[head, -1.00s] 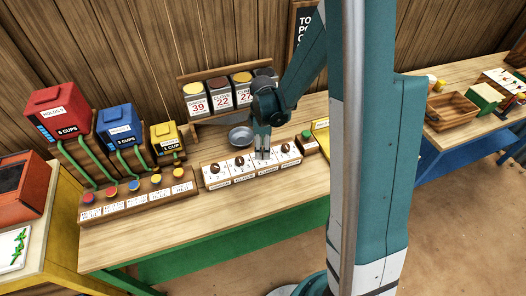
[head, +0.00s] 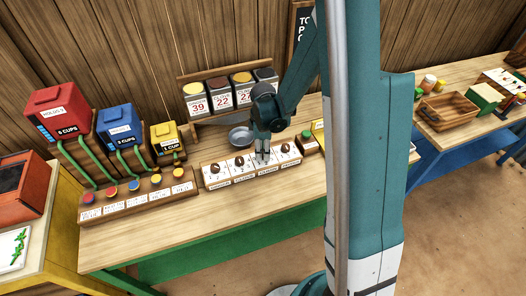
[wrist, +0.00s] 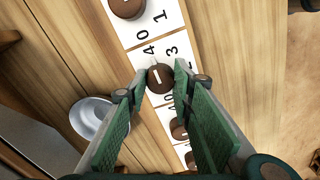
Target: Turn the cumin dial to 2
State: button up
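The dial panel (head: 207,182) is a wooden strip with white cards and brown knobs near the front of the table. Its name labels are too small to read, so I cannot tell which one says cumin. My gripper (head: 262,158) points down over the third knob from the left, which it hides in the head view. In the wrist view my gripper (wrist: 157,84) is open, its fingers on either side of that brown knob (wrist: 160,77), with a gap visible at least on the left. A pale mark shows on the knob; digits surround it, partly covered by the fingers.
Neighbouring knobs (head: 239,161) stand close on both sides. A metal bowl (head: 240,136) sits behind the panel, below a shelf of numbered canisters (head: 219,97). The table front (head: 200,222) is clear.

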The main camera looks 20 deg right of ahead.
jog(key=shift+m, duration=0.3)
jog(key=m+b, duration=0.3)
jog(key=shift+f+m+b, duration=0.15)
jog(key=shift+m+b, duration=0.2)
jog(key=shift+m, duration=0.05)
jog(key=m+b, duration=0.2)
jog(key=m, duration=0.2)
jog(key=shift+m+b, duration=0.3)
jog(key=m+b, duration=0.2)
jog(key=m, duration=0.2)
jog(key=shift+m, duration=0.3)
jog(key=shift+m+b, duration=0.6)
jog(key=shift+m, duration=1.6)
jog(key=o, duration=0.9)
